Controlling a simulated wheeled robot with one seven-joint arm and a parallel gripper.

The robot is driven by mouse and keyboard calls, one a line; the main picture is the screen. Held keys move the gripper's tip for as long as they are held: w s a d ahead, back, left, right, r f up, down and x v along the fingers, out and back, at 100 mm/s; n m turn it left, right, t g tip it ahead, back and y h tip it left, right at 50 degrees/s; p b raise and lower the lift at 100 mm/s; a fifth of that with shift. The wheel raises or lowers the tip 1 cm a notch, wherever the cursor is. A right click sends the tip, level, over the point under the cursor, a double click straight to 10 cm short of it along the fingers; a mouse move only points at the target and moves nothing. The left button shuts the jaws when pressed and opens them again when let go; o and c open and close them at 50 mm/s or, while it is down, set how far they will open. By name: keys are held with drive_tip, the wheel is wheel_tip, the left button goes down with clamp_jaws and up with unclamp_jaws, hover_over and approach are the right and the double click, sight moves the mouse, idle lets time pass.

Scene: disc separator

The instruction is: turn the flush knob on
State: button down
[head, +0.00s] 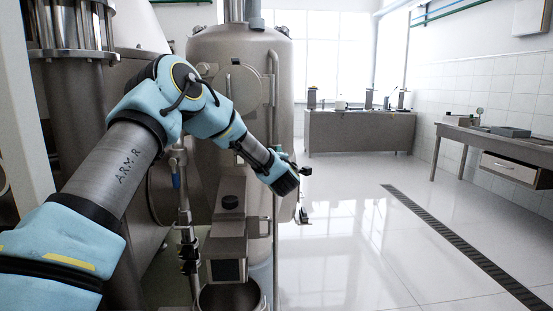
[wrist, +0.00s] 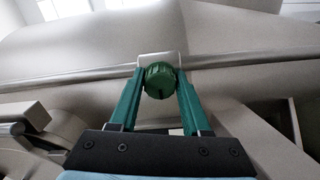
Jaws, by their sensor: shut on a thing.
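The flush knob (wrist: 159,80) is a small, round, dark green knob with ridged sides. It stands in front of a pale metal plate (wrist: 168,58) in the wrist view. My gripper (wrist: 160,73) has its two green fingers on either side of the knob and is shut on it. A darker notch shows on the knob's face. In the head view my arm reaches to the right past the front of the steel tank (head: 262,60). The knob cannot be made out there.
A vertical pipe and a box-like fitting (head: 228,228) stand on the tank's near side, below my arm. A bench (head: 360,132) stands at the back and a table (head: 500,143) at the right wall. The tiled floor (head: 370,240) between is clear, with a drain grate (head: 450,235).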

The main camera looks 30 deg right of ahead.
drive_tip(key=shift+c, duration=1.9)
unclamp_jaws()
drive_tip(key=shift+s, duration=0.15)
drive_tip(key=b+v, duration=0.2)
drive_tip(key=v, duration=0.8)
drive_tip(key=shift+s, duration=0.25)
drive_tip(key=shift+a, duration=0.15)
